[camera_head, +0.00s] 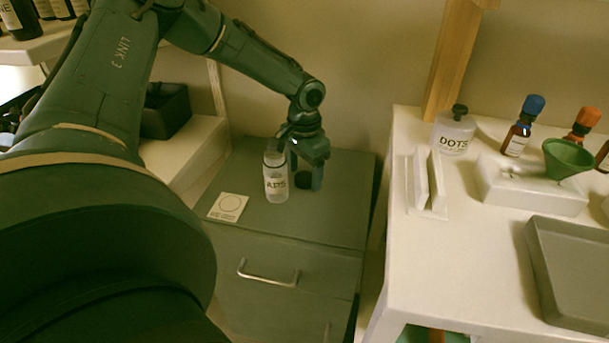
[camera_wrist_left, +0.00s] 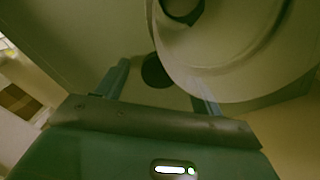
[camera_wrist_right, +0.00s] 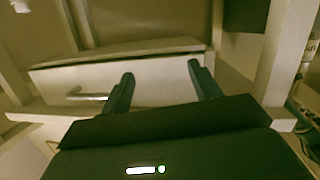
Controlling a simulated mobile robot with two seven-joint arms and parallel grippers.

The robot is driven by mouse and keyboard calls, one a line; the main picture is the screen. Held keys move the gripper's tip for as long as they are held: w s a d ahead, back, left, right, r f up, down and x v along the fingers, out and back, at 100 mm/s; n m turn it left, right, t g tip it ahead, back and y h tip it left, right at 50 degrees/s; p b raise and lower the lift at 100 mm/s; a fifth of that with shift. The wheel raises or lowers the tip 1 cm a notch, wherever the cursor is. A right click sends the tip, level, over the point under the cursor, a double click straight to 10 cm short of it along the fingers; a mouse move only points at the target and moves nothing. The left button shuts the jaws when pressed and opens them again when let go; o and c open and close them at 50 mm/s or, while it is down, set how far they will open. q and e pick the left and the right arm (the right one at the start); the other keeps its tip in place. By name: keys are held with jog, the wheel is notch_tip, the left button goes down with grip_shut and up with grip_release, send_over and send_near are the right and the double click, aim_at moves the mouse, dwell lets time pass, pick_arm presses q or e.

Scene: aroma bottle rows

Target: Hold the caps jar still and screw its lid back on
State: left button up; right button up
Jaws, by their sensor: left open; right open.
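The caps jar (camera_head: 276,187) is a clear, pale jar standing upright on the green cabinet top, its label partly readable. Its neck looks open. A small dark round piece (camera_head: 303,180), seemingly the lid, lies on the cabinet just right of the jar. My left gripper (camera_head: 306,174) points down over it, open and empty, with a finger on either side. In the left wrist view the dark disc (camera_wrist_left: 157,71) shows between the spread fingers, and the jar (camera_wrist_left: 240,60) fills the upper right. My right gripper (camera_wrist_right: 160,71) is open and empty, away from the jar.
A square card with a circle (camera_head: 229,206) lies left of the jar. The white table (camera_head: 440,265) at right holds a DOTS jar (camera_head: 453,135), bottles, a green funnel (camera_head: 567,160) and a grey tray (camera_head: 535,262). The cabinet's front top is clear.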

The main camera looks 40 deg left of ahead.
pick_arm(q)
jog(key=shift+f, duration=0.25)
jog(key=c, duration=1.1)
